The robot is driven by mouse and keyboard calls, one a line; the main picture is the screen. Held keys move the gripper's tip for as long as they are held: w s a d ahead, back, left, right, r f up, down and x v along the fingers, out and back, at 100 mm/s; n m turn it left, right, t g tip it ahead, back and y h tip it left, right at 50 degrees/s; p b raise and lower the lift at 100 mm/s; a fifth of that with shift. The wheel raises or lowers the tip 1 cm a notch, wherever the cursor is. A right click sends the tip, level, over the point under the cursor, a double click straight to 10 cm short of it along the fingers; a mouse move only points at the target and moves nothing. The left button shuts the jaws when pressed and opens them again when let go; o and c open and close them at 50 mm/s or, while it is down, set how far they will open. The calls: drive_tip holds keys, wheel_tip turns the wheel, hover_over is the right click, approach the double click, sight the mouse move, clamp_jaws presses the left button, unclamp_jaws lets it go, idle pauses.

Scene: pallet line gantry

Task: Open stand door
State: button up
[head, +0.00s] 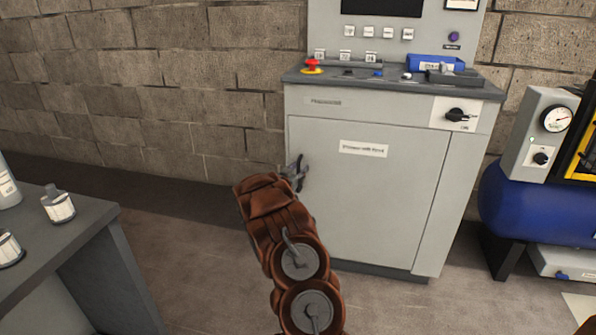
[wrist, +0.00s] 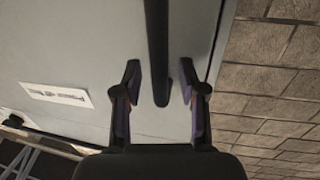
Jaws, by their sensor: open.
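The stand door (head: 375,195) is the large grey front panel of the stand, with a white label on it. It is shut in the head view, and it also fills much of the wrist view (wrist: 60,50). A dark bar-shaped handle (wrist: 157,50) stands along the door near its edge in the wrist view. My gripper (head: 301,170) is at the door's left edge in the head view. In the wrist view my open gripper (wrist: 159,82) has one finger on each side of the handle's end, with gaps on both sides. In the head view I cannot clearly tell the handle from the fingers.
The stand's top carries a red button (head: 312,66), a blue device (head: 436,63) and a black rotary switch (head: 457,115) below it. A blue tank (head: 530,205) stands to the right. A grey table (head: 70,245) with bottles is at the left. Floor between is clear.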

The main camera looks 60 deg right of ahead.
clamp_jaws()
idle(0.3)
idle(0.3)
drive_tip(key=shift+a, duration=0.2)
